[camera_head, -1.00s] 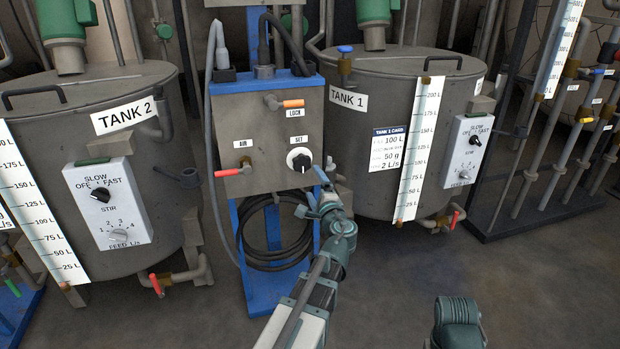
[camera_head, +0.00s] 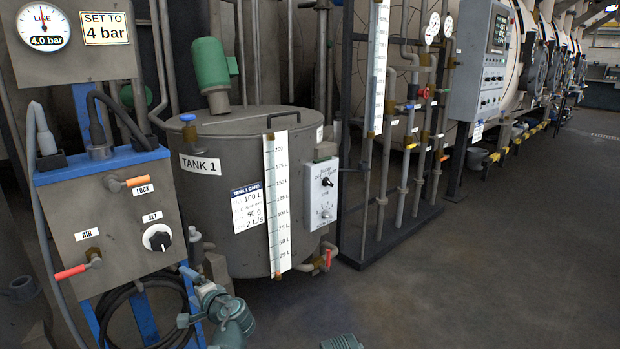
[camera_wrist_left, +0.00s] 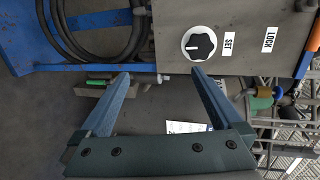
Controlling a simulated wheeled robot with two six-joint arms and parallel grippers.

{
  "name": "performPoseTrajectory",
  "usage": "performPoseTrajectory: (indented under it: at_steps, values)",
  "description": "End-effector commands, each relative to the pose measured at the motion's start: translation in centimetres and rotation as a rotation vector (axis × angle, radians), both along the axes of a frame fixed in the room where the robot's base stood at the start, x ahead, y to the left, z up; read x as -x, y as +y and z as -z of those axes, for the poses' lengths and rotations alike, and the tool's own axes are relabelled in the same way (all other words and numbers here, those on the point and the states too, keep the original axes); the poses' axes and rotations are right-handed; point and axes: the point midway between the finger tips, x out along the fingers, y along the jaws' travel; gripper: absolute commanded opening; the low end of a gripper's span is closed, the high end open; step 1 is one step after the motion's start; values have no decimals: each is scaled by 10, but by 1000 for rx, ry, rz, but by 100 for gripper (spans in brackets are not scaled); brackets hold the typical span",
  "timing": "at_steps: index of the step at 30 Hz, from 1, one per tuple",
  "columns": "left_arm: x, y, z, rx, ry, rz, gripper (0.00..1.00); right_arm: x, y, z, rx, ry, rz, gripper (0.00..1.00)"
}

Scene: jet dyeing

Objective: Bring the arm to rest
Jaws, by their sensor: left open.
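My left gripper (camera_head: 188,292) is low in the head view, in front of the lower right of the grey control panel (camera_head: 118,215). In the left wrist view my left gripper (camera_wrist_left: 160,76) has its two fingers spread with nothing between them. The black-and-white SET knob (camera_head: 157,238) is above and left of the gripper in the head view. The SET knob (camera_wrist_left: 199,43) lies just beyond one fingertip in the wrist view, apart from it as far as I can tell.
Tank 1 (camera_head: 221,152) stands right behind my left arm. The panel's blue frame (camera_head: 100,168) and a coiled black hose are close to the gripper. A pipe rack (camera_head: 390,238) stands farther right. The floor (camera_head: 430,300) at lower right is clear.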

Motion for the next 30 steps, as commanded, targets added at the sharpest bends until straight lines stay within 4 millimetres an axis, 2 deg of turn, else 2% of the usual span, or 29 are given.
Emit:
performPoseTrajectory:
  at_steps: [1, 3, 5, 9, 12, 15, 23, 24, 30]
  values:
    - [12, -18, 17, 103, 11, -27, 100, 0, 0, -1, 0, 0, 0, 53]
    - [29, -42, 44, 251, 41, -74, 100, 0, 0, -1, 0, 0, 0, 53]
    - [45, -66, 67, 372, 81, -113, 100, 0, 0, -2, 0, 0, 0, 53]
    - [86, -126, 112, 622, 207, -192, 100, 0, 0, -3, 0, 0, 1, 53]
    - [118, -168, 135, 763, 314, -240, 100, 0, 0, -3, 0, 0, 1, 53]
    - [148, -204, 150, 871, 419, -278, 100, 0, 0, -4, 1, 0, 1, 53]
    - [222, -281, 165, 1061, 689, -344, 100, 0, 0, -5, 1, 0, 1, 53]
    - [219, -279, 147, 1060, 683, -347, 100, 0, 0, -23, 1, 0, 1, 53]
    - [218, -278, 104, 1059, 677, -347, 100, 0, 0, -65, 0, 1, 3, 53]
